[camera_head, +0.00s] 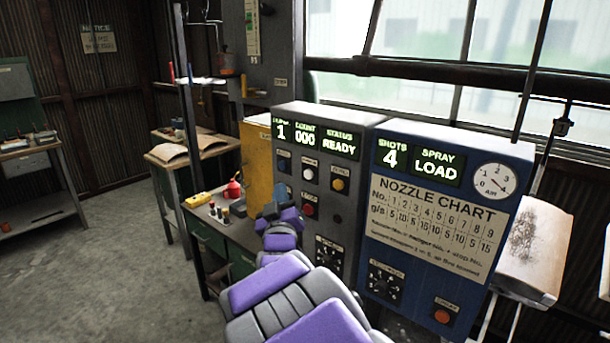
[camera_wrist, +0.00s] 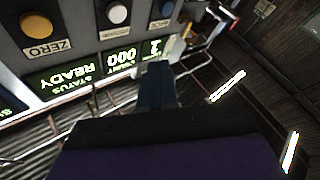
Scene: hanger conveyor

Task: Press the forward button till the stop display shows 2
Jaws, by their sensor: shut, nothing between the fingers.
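The grey console (camera_head: 357,130) has a lit display (camera_head: 318,137) reading 1, count 000 and status READY; the stop label over the 1 is hard to read. Below it are a blue button (camera_head: 284,164), a white button (camera_head: 309,173), a yellow button (camera_head: 339,184) and a red button (camera_head: 309,210). In the upside-down wrist view, the yellow button (camera_wrist: 33,20) is labelled ZERO, beside a white one (camera_wrist: 117,14) and a blue one (camera_wrist: 167,8). The forward label is not legible. My gripper (camera_head: 280,191) is shut and empty, its tip appearing just below the blue button; contact cannot be told.
A blue panel (camera_head: 508,160) to the right shows shots 4, spray LOAD, a nozzle chart and an air gauge (camera_head: 494,181). A black dial (camera_head: 329,254) sits low on the console. A bench (camera_head: 238,233) at left holds a red can (camera_head: 232,189) and small bottles. Open floor lies left.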

